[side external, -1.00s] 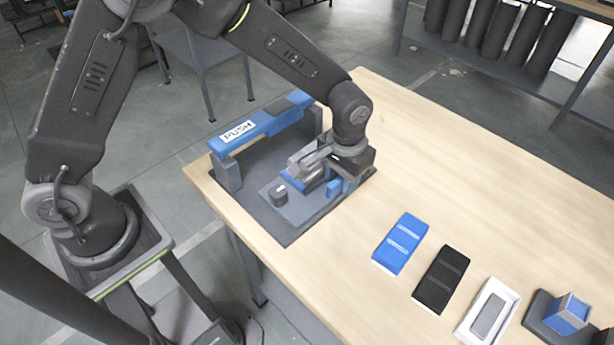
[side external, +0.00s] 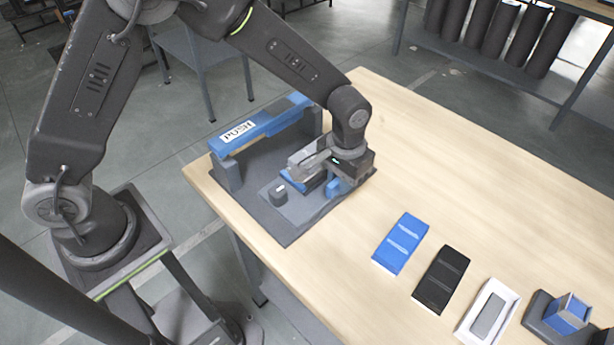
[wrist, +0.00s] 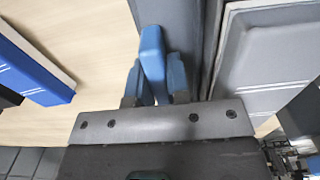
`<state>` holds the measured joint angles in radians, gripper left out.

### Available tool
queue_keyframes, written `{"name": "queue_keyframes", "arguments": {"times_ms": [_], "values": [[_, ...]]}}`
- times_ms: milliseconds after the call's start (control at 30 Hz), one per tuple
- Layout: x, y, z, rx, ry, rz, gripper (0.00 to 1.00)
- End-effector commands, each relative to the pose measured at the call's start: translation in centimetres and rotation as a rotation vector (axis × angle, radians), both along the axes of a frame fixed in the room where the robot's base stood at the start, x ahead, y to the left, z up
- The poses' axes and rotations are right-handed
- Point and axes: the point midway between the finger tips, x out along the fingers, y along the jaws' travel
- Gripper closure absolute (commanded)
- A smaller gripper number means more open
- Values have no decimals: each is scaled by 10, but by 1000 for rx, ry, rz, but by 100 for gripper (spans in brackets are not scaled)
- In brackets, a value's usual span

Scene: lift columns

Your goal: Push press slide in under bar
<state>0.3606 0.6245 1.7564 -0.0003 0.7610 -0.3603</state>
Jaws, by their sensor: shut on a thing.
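The grey press slide (side external: 305,207), with a dark knob (side external: 278,194), lies flat on a dark base (side external: 254,199). It stands on the right-hand side of the blue bar (side external: 262,123) marked PUSH and apart from it. The bar rests on grey posts. My gripper (wrist: 155,80) is low at the slide's right side in the side view. In the wrist view its two fingers are shut on an upright blue handle (wrist: 152,45). A grey panel, seemingly the slide (wrist: 265,55), lies to the right there. My gripper hides part of the slide in the side view.
The table's back right is clear.

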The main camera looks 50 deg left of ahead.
Motion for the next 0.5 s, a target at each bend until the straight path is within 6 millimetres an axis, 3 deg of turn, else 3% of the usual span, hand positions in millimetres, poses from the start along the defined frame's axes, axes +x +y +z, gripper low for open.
{"name": "queue_keyframes", "arguments": {"times_ms": [500], "values": [[1, 29, 1, 0, -1, 1, 98]]}}
